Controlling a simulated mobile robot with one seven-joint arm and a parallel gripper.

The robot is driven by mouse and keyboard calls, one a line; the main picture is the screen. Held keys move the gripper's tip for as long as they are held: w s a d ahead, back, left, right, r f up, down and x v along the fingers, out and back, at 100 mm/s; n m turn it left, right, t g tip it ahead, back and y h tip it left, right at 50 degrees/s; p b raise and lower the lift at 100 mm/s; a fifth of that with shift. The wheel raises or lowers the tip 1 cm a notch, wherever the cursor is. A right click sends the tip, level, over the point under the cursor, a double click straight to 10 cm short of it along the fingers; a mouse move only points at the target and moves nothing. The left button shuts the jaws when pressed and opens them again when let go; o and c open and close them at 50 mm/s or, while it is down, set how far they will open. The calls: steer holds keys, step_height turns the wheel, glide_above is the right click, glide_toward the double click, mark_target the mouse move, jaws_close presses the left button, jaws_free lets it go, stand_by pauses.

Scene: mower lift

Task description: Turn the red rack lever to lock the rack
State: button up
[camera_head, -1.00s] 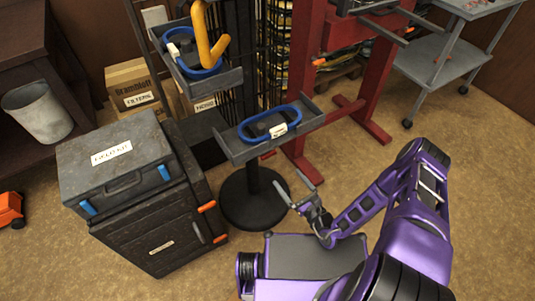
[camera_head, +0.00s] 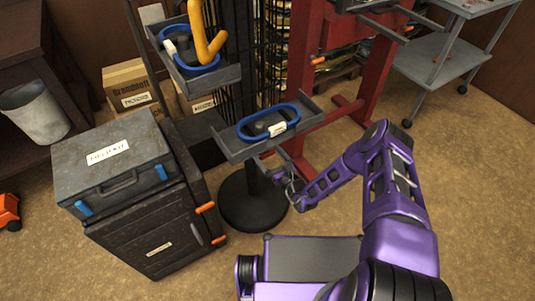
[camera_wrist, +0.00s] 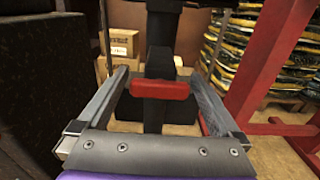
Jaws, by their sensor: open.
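The red rack lever (camera_wrist: 160,89) is a short horizontal bar on the dark post, in the middle of the wrist view. I cannot tell how deep the lever sits between the fingers. In the head view my gripper (camera_head: 271,164) is below the right tray (camera_head: 235,149) of the rack, in front of its post (camera_head: 252,180). The lever is mostly hidden there.
A blue-ringed item (camera_head: 268,124) lies on the right tray, just above my gripper. A red lift frame (camera_head: 303,85) stands to the right. A dark cabinet (camera_head: 150,240) with a grey case (camera_head: 115,165) stands left. Floor right of my arm is clear.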

steer(key=c, duration=1.1)
steer(key=shift+c, duration=0.2)
steer(key=shift+n, duration=0.3)
steer(key=n+p, duration=0.1)
steer(key=n, duration=0.2)
steer(key=shift+s+n, duration=0.1)
steer(key=shift+n, duration=0.3)
steer(key=n+p, duration=0.1)
steer(key=n, duration=0.3)
steer(key=shift+a+p, duration=0.15)
steer(key=shift+p, duration=0.2)
steer(key=n+p, duration=0.1)
steer(key=n, duration=0.4)
steer(key=shift+s+f, duration=0.1)
steer(key=shift+f+n+p, duration=0.2)
steer(key=shift+n+p, duration=0.65)
steer(key=shift+n, duration=1.35)
